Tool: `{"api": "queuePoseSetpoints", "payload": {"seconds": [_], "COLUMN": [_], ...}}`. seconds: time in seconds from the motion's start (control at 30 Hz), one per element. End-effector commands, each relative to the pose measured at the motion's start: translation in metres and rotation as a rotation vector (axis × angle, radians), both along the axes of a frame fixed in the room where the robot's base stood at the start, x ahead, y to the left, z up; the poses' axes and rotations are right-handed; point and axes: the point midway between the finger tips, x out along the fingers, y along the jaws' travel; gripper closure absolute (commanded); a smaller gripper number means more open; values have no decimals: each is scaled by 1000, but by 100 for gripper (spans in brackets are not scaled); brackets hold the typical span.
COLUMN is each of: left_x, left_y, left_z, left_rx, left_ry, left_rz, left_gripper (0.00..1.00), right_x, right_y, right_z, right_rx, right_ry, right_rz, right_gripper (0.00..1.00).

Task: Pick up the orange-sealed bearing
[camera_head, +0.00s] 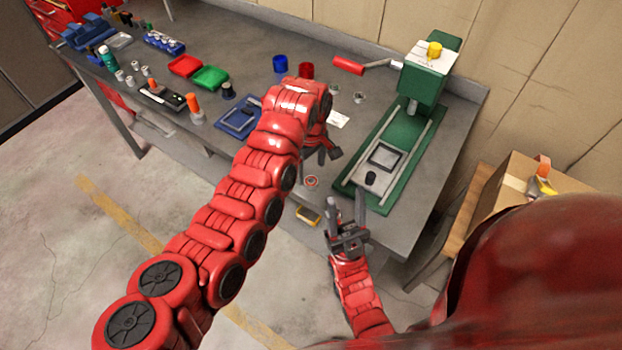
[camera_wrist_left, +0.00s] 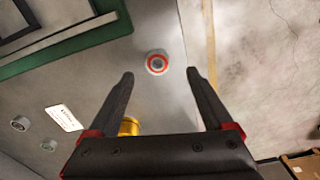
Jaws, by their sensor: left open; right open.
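The orange-sealed bearing (camera_head: 311,181) is a small ring with an orange-red band, lying on the grey bench near its front edge. It also shows in the left wrist view (camera_wrist_left: 157,63), just beyond and between the fingertips. My left gripper (camera_head: 322,155) is open and empty, pointing down close to the bearing; its fingers (camera_wrist_left: 160,75) are apart from it in the wrist view. My right gripper (camera_head: 346,197) is open and empty at the bench's front edge, to the right of the bearing.
A green press (camera_head: 424,75) with a green base stands right of the bearing. Plain bearings (camera_head: 359,97) and a white card (camera_head: 337,118) lie behind. A yellow cylinder (camera_wrist_left: 128,126) stands near my left gripper. Red (camera_head: 185,66) and green (camera_head: 210,78) trays sit farther left.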

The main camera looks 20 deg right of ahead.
Motion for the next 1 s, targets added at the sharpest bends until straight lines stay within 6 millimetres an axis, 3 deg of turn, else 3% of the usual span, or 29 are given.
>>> {"api": "queuePoseSetpoints", "payload": {"seconds": [0.17, 0.43, 0.6, 0.93, 1.0], "left_x": [1, 3, 4, 4, 4], "left_y": [0, -2, -3, -2, -2], "left_z": [-6, -31, -49, -55, -55], "left_rx": [1, 2, 0, 0, 0], "left_ry": [2, 2, 0, 1, 1], "left_rz": [-1, -1, -1, 1, 1], "left_gripper": [16, 16, 16, 16, 24], "right_x": [0, 0, 0, 0, 0], "right_y": [0, 0, 0, 0, 0], "right_z": [7, 24, 24, 25, 25], "right_rx": [0, 0, 0, 0, 0], "right_ry": [0, 0, 0, 0, 0], "right_rz": [0, 0, 0, 0, 0], "right_gripper": [50, 50, 50, 50, 50]}}
